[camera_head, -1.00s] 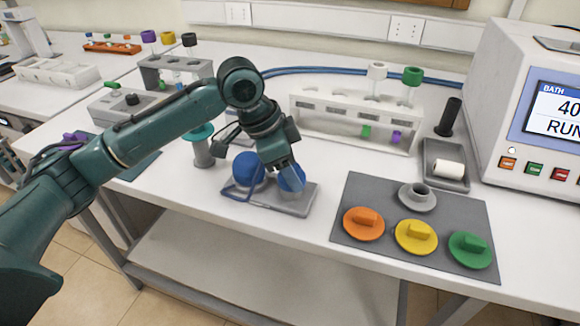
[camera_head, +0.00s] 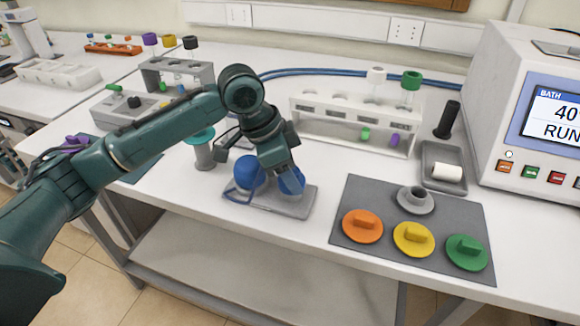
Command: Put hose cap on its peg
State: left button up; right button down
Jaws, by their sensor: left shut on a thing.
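My left gripper (camera_head: 289,178) points down over the right part of a small grey base plate (camera_head: 268,208). It is shut on a blue cap (camera_head: 293,184), partly hidden by the fingers. The cap is low over the plate; a pale post-like shape shows just below it, but I cannot tell whether the cap sits on a peg. A second round blue piece (camera_head: 248,170) stands on the left of the plate, with a thin blue loop or strap (camera_head: 240,192) at its front. My right gripper is not in view.
A grey mat (camera_head: 350,195) to the right holds orange, yellow and green caps and a grey round fitting (camera_head: 416,200). A white rack (camera_head: 350,127) stands behind, a grey tray (camera_head: 443,182) beside it. A teal-topped post (camera_head: 203,148) stands left of the plate.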

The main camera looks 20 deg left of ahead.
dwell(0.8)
pick_arm(q)
jog(key=shift+p, duration=0.7)
jog(key=shift+f, duration=0.55)
jog(key=o, duration=0.7)
